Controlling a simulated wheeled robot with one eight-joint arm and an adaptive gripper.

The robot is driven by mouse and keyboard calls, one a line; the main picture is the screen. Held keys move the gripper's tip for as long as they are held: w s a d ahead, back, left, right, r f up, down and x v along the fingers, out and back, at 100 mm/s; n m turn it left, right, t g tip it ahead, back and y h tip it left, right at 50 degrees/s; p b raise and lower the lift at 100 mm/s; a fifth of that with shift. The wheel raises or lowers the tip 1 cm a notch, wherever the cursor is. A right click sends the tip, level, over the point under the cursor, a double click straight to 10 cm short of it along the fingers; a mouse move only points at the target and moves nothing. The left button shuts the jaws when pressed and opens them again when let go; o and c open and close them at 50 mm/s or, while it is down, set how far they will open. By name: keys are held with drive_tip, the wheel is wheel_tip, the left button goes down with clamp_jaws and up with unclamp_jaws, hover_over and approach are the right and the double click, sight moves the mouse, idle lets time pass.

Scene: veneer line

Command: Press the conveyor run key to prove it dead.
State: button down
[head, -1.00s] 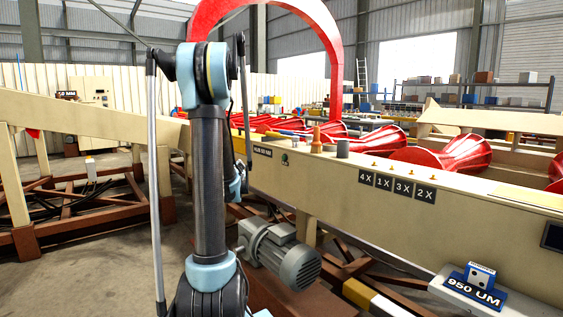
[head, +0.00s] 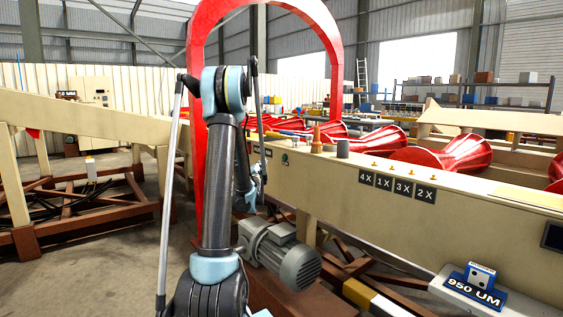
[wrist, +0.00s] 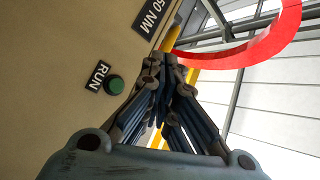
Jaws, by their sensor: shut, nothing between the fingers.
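The conveyor run key is a round green button (wrist: 115,85) on the beige conveyor side, beside a black RUN label (wrist: 98,76). In the head view the green key (head: 284,159) shows small on the conveyor side, right of my arm. My gripper (wrist: 171,66) is shut and empty in the wrist view. Its fingers lie to the right of the key in that picture, and I see no contact with it. In the head view my gripper is largely hidden by my arm.
A red arch (head: 338,60) stands over the conveyor, with red rollers (head: 440,157) along it. A grey motor (head: 280,252) sits below the conveyor side. A 950 UM block (head: 478,280) stands at the lower right. Open floor (head: 95,240) lies to the left.

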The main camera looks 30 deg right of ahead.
drive_tip(key=d, duration=0.8)
drive_tip(key=shift+w+d, duration=0.25)
drive_tip(key=shift+w, duration=0.05)
idle(1.3)
drive_tip(key=shift+d, duration=0.45)
drive_tip(key=shift+d, duration=0.4)
idle(0.7)
drive_tip(key=shift+a, duration=0.85)
drive_tip(key=shift+s+a, duration=0.15)
drive_tip(key=shift+a, duration=1.1)
drive_tip(key=shift+s+a, duration=0.1)
drive_tip(key=shift+a, duration=1.15)
